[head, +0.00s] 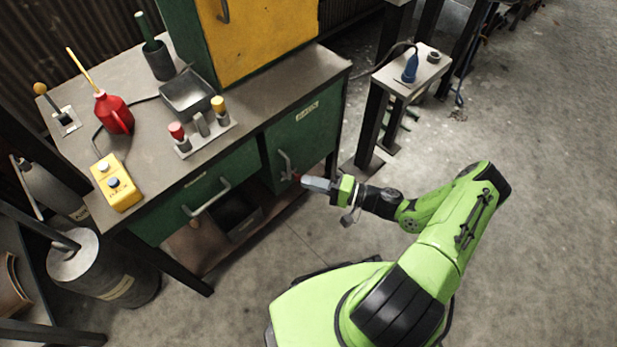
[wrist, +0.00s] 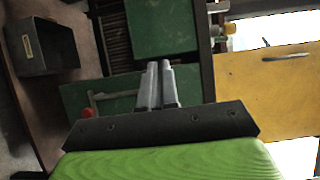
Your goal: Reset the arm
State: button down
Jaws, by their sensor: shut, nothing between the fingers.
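My green arm (head: 440,225) reaches left toward the workbench in the head view. My gripper (head: 318,184) is in front of the green cabinet door (head: 305,130), near its handle (head: 286,166). In the wrist view my gripper (wrist: 159,85) has its two grey fingers together with nothing held between them. The green panel of the bench shows beyond the fingertips. Whether the fingertips touch the door or its handle I cannot tell.
The workbench (head: 70,125) carries a red oil can (head: 114,113), a yellow button box (head: 116,182), a metal tray (head: 188,95) and a yellow cabinet (head: 262,40). A small stand (head: 425,72) holds a blue object (head: 410,68). The floor at right is clear.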

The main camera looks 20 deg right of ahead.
jog(key=s+r+n+g+h, duration=0.1)
jog(key=s+r+n+h, duration=0.1)
jog(key=s+r+h, duration=0.6)
jog(key=s+r+n+g+h, duration=0.25)
jog(key=s+r, duration=0.35)
jog(key=r, duration=0.6)
jog(key=s+r+n+g+h, duration=0.1)
jog(key=s+r+n+h, duration=0.1)
jog(key=s+r+h, duration=0.6)
notch_tip(320, 180, up, 17)
jog(key=w+y+p, duration=0.1)
jog(key=y+p, duration=0.2)
jog(key=p, duration=1.3)
jog(key=shift+w+d+r, duration=0.2)
jog(key=shift+w+d, duration=0.15)
jog(key=shift+w, duration=0.05)
jog(key=shift+f+y, duration=0.1)
jog(key=shift+y, duration=0.15)
